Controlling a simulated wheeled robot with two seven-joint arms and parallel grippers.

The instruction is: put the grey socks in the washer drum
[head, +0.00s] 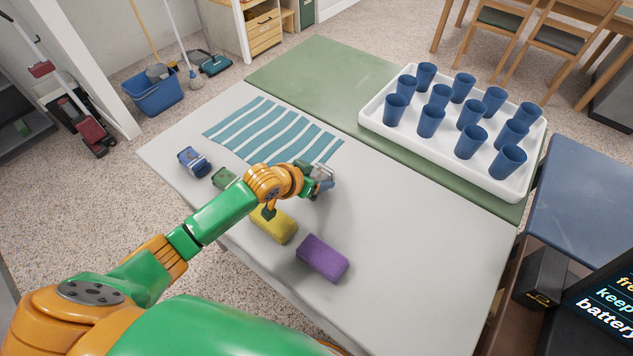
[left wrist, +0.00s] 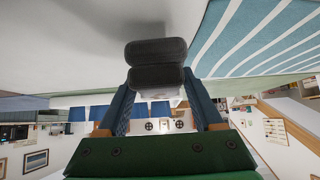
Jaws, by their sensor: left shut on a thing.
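My left gripper (head: 320,182) is over the grey-white table, just right of the striped cloth. It is shut on a dark grey rolled bundle, the grey socks (left wrist: 155,50), which fills the space between its fingers (left wrist: 155,100) in the left wrist view. In the head view the socks (head: 323,171) show only as a small grey patch at the fingers. They look raised off the table, but the height is hard to judge. No washer drum shows in either view. My right gripper is not in view.
On the table (head: 420,250) are a teal-striped cloth (head: 270,130), a blue bundle (head: 194,162), a green item (head: 224,178), a yellow block (head: 274,225) and a purple block (head: 322,258). A white tray (head: 450,160) of blue cups stands behind. The table's right part is bare.

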